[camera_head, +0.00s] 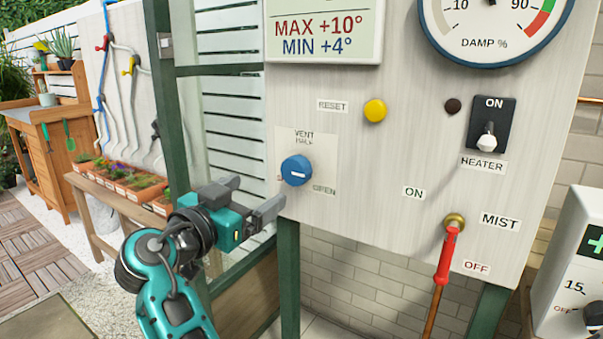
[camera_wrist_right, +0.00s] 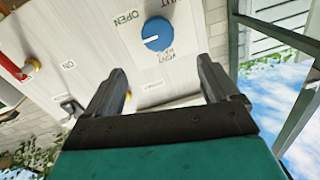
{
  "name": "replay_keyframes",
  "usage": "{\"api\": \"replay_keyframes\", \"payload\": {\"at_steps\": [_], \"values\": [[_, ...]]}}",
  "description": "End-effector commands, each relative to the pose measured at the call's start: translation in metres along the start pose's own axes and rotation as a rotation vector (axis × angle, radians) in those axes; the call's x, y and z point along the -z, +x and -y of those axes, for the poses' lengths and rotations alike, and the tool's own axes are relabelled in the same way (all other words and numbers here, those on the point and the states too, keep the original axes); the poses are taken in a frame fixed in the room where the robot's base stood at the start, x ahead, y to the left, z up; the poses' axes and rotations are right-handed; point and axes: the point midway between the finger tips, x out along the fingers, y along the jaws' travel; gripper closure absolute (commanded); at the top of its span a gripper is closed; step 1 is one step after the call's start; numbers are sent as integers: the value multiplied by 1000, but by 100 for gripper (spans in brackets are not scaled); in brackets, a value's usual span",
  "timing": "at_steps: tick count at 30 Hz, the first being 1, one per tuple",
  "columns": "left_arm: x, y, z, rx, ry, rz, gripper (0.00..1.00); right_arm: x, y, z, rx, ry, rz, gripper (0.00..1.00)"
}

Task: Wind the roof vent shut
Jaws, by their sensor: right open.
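The blue vent knob (camera_head: 296,170) sits on a pale plate on the control panel (camera_head: 350,150). VENT and HALF are printed above it and OPEN at its lower right. Its white mark lies nearly level, tilted down toward the OPEN side. My right gripper (camera_head: 254,197) is open and empty, just left of and below the knob, not touching it. In the right wrist view the knob (camera_wrist_right: 157,34) shows beyond the gap between the two open fingers (camera_wrist_right: 162,70). The roof vent itself is not in view. My left gripper is not in view.
The panel also carries a yellow reset button (camera_head: 375,111), a heater switch (camera_head: 489,138), a red mist lever (camera_head: 447,255) pointing down at OFF, and a damp gauge (camera_head: 492,25). A green post (camera_head: 170,90) stands left of my right gripper. A planter bench (camera_head: 90,185) is farther left.

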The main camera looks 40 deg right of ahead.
Motion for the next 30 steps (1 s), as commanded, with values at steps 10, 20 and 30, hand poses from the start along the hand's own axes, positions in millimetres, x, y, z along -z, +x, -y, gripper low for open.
{"api": "replay_keyframes", "payload": {"at_steps": [10, 20, 30], "values": [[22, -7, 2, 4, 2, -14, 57, 5, 42, -3, -21, 0, 4, 12], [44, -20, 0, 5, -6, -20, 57, 3, 106, -4, -18, 0, 4, 12], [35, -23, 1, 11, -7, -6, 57, -1, 128, -5, -17, 2, 7, 12]]}}
